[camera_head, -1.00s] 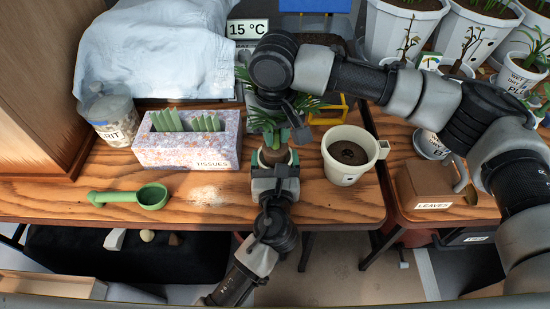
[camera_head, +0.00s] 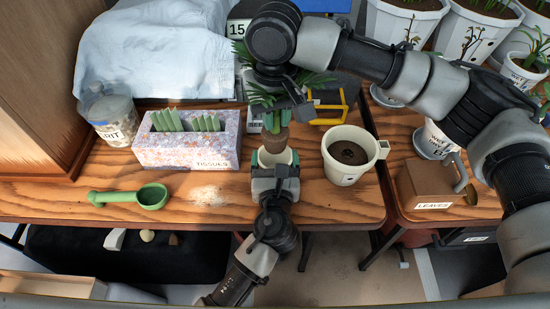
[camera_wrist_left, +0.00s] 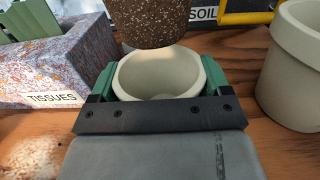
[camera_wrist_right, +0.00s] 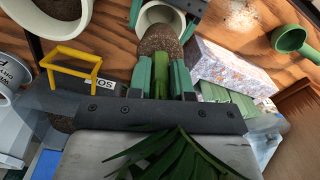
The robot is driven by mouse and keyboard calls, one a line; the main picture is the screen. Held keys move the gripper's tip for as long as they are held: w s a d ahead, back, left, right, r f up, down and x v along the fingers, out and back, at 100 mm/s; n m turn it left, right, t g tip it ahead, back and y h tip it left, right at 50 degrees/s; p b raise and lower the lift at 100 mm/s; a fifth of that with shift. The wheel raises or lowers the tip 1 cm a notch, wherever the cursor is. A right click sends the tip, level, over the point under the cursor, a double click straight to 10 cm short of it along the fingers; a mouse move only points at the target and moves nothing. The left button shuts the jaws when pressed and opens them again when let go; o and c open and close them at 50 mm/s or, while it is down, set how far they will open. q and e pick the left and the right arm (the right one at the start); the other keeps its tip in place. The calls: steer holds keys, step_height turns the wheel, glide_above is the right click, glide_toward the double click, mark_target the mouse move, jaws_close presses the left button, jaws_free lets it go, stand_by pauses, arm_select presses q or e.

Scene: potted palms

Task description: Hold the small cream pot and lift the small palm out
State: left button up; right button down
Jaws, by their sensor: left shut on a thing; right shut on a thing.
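The small cream pot (camera_wrist_left: 160,72) stands on the wooden table, its inside empty in the left wrist view. My left gripper (camera_head: 275,163) is shut on it, one green finger on each side. The small palm (camera_head: 268,95) hangs above the pot, its brown root ball (camera_wrist_left: 150,20) clear of the rim. My right gripper (camera_wrist_right: 160,78) is shut on the palm's green stem (camera_wrist_right: 160,75), just above the root ball. My right wrist hides part of the leaves in the head view.
A larger cream pot (camera_head: 328,166) with soil stands close right of the small pot. A tissue box (camera_head: 185,159) is on the left, with a green scoop (camera_head: 150,196) before it.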

arm_select(q)
steer(key=o, duration=0.8)
steer(key=shift+o, duration=0.2)
steer(key=shift+s, duration=0.1)
steer(key=s, duration=1.1)
steer(key=shift+s+d, duration=0.1)
steer(key=shift+s, duration=0.3)
steer(key=shift+s+f, duration=0.1)
arm_select(e)
steer(key=shift+s, duration=0.1)
